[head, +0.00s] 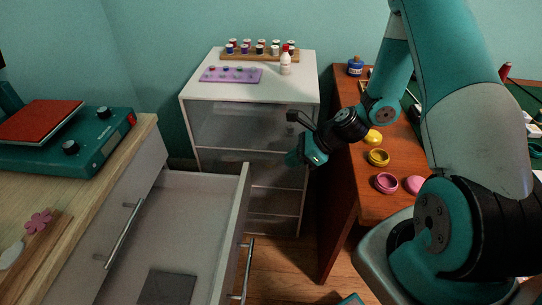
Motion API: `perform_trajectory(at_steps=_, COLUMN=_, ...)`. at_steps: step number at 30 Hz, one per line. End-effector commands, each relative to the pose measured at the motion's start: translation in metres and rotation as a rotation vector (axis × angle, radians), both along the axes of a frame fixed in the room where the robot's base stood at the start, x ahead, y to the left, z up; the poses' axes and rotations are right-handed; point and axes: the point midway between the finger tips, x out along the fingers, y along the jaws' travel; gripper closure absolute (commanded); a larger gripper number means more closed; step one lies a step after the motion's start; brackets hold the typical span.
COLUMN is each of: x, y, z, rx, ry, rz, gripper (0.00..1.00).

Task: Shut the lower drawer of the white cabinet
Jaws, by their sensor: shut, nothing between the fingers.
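A white cabinet with a wooden top stands at the left in the head view. Its lower drawer (188,208) is pulled well out, and its inside shows. The drawer's front panel (236,215) carries a metal bar handle (248,270). The closed upper drawer, with its own bar handle (125,235), is above and to the left. My gripper (292,158) is shut and empty. It appears in the picture to the right of the open drawer's far end, in front of the middle drawer unit, apart from the handle. Its fingertips are small and dim.
A white drawer unit (205,90) with translucent fronts stands behind, bearing spools and a bottle. A brown table (395,205) with small pots is at right. A teal device (95,130) sits on the left top. Wooden floor (285,265) shows between drawer and table.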

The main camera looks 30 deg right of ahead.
Motion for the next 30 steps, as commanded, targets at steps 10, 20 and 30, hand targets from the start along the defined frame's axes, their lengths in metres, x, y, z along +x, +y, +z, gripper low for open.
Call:
perform_trajectory(at_steps=10, x=0.026, y=0.043, z=-0.052, rx=-0.001, ry=0.000, rz=0.011, gripper=1.00)
perform_trajectory(at_steps=20, x=0.052, y=0.081, z=-0.064, rx=-0.003, ry=-0.003, rz=0.010, gripper=1.00)
perform_trajectory(at_steps=30, x=0.057, y=0.088, z=-0.064, rx=-0.002, ry=-0.001, rz=0.007, gripper=1.00)
